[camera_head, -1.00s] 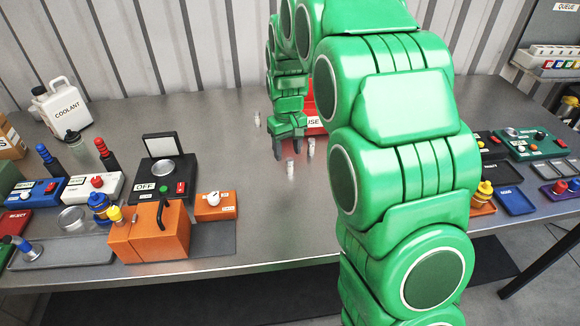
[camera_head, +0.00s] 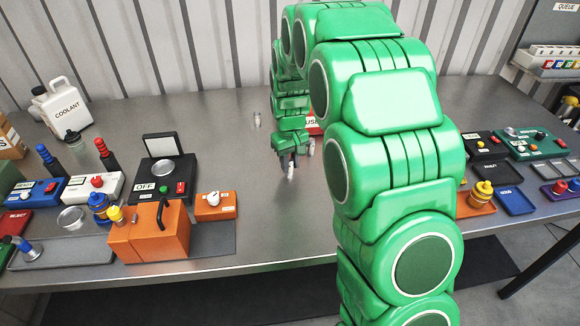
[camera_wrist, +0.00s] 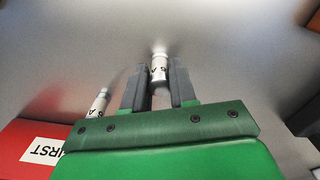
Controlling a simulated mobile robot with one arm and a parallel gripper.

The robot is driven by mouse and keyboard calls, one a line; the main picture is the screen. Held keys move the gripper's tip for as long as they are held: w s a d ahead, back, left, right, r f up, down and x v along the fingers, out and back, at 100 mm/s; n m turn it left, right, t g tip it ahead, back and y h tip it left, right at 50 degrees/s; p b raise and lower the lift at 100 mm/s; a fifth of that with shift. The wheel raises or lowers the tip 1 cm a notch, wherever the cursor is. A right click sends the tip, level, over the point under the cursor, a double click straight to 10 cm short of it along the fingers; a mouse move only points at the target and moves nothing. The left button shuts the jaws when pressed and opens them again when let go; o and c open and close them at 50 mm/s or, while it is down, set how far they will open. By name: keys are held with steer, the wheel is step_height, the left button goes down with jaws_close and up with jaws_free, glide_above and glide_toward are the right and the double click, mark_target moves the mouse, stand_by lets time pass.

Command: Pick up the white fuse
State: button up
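Several small white fuses stand on the metal table. One white fuse (camera_head: 290,173) shows at my gripper's fingertips in the head view; in the wrist view this fuse (camera_wrist: 159,69) stands between the two dark fingers. My gripper (camera_head: 288,163) points down over the table. In the wrist view my gripper (camera_wrist: 159,84) looks open, with narrow gaps beside the fuse and no clear contact. A second white fuse (camera_head: 311,147) is just right of my gripper; it shows left of the fingers in the wrist view (camera_wrist: 98,103). A third white fuse (camera_head: 257,120) stands farther back, to the left.
A red box (camera_head: 313,122) with a white label sits behind, mostly hidden by my arm. An orange block (camera_head: 150,238) with a black handle and a black OFF device (camera_head: 163,186) stand left. Table left of my gripper is clear.

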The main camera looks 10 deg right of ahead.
mark_target(290, 159)
jaws_close()
steer(key=shift+r, duration=0.45)
step_height(290, 159, up, 2)
steer(key=shift+r, duration=0.1)
steer(key=s+d+r, duration=0.1)
steer(key=s+r, duration=0.9)
steer(key=s, duration=0.4)
steer(key=shift+w, duration=0.15)
